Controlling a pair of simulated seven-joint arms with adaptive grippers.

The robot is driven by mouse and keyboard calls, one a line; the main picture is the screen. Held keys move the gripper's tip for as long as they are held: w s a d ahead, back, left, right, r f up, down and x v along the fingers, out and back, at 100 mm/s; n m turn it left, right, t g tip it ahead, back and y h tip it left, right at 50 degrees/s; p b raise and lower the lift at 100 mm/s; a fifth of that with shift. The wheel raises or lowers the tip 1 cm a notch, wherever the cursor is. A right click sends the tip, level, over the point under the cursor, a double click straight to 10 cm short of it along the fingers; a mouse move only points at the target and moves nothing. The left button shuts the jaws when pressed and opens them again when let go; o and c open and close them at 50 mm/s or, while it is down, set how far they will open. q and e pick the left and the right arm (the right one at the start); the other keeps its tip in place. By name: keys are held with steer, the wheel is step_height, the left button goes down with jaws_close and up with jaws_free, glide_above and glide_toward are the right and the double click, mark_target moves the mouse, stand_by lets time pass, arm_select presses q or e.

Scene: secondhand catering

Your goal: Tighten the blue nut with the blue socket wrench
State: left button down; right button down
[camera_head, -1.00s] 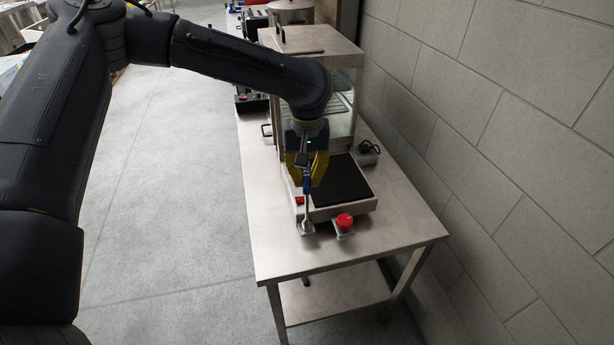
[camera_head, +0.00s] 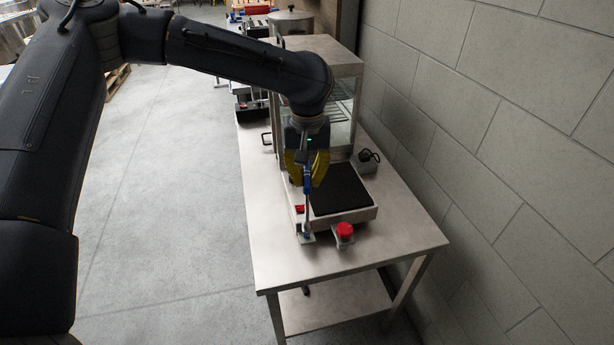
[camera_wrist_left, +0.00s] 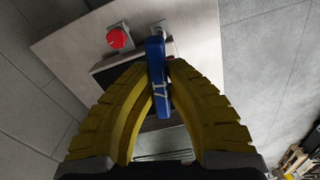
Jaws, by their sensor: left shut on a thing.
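My left gripper (camera_head: 307,178) has yellow fingers and is shut on the blue handle of the socket wrench (camera_head: 306,190). In the left wrist view the blue handle (camera_wrist_left: 158,80) lies between the two fingers (camera_wrist_left: 155,95). The wrench's thin metal shaft points down in the head view. Its lower end is at a small metal block (camera_head: 305,239) on the table's near part. A small bit of blue shows at that end, but I cannot make out the nut or whether the socket sits on it. My right gripper is not in view.
A red knob (camera_head: 345,230) on a metal mount stands just right of the block. Behind it is a scale with a black plate (camera_head: 341,189). A glass-sided cabinet (camera_head: 335,70) stands farther back. The steel table (camera_head: 345,255) is clear in front; a block wall (camera_head: 500,130) borders its right.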

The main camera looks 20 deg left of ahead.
arm_select(q)
steer(key=shift+r, duration=2.45)
steer(key=shift+m, duration=0.3)
steer(key=shift+s+a+f+m, duration=0.15)
steer(key=shift+a+f+m, duration=0.05)
steer(key=shift+f+m, duration=0.2)
steer(key=s+a+f+m, duration=0.2)
steer(key=s+a+f, duration=0.2)
steer(key=f, duration=0.3)
steer(key=shift+s+f, duration=0.2)
steer(key=shift+s, duration=0.2)
